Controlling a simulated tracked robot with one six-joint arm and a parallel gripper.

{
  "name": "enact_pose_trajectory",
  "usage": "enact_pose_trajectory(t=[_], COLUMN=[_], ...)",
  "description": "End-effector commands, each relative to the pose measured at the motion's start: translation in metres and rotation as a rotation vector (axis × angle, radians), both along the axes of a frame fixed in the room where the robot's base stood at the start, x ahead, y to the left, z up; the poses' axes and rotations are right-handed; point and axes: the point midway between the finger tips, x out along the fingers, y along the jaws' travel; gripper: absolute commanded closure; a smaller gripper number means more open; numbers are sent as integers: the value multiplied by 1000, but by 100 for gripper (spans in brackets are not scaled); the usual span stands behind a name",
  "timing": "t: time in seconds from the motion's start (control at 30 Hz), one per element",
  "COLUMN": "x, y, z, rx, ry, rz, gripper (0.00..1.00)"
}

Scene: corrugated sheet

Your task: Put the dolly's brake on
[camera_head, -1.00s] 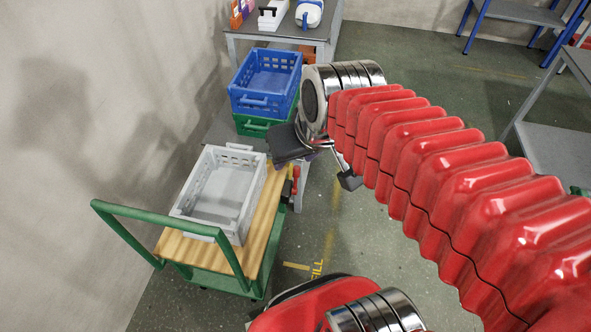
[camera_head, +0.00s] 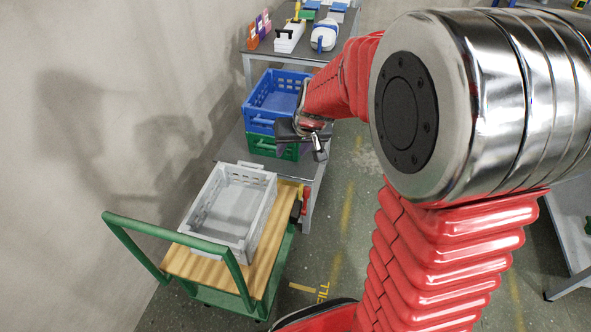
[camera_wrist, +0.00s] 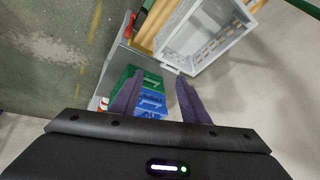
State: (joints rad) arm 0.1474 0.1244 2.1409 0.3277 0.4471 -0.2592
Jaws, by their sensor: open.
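The dolly has a green push handle (camera_head: 176,240) and a wooden deck (camera_head: 195,266), and stands beside the wall at left in the head view. A small red lever (camera_head: 305,200) shows at its far right corner; I take it for the brake. A red part near the deck also shows at the top of the wrist view (camera_wrist: 130,26). My gripper (camera_head: 296,135) is open and empty, in front of the stacked crates and beyond the dolly in the head view. Its two dark fingers show in the wrist view (camera_wrist: 160,84), pointing towards the crates, apart from the lever.
A grey crate (camera_head: 205,238) sits on the dolly deck. A blue crate (camera_head: 262,122) is stacked on a green crate (camera_head: 262,146) on a low grey table (camera_head: 232,148). A bench with boxes (camera_head: 246,70) stands behind. Open floor (camera_head: 345,215) lies right of the dolly.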

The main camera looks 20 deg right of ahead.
Motion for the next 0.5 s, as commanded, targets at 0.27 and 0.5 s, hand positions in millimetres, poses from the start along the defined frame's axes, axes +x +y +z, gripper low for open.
enact_pose_trajectory(t=[0.27,0.5], x=[42,67], y=[-26,-51], z=[-67,-132], rx=[8,4], ry=[18,33], rz=[-61,-115], gripper=[59,59])
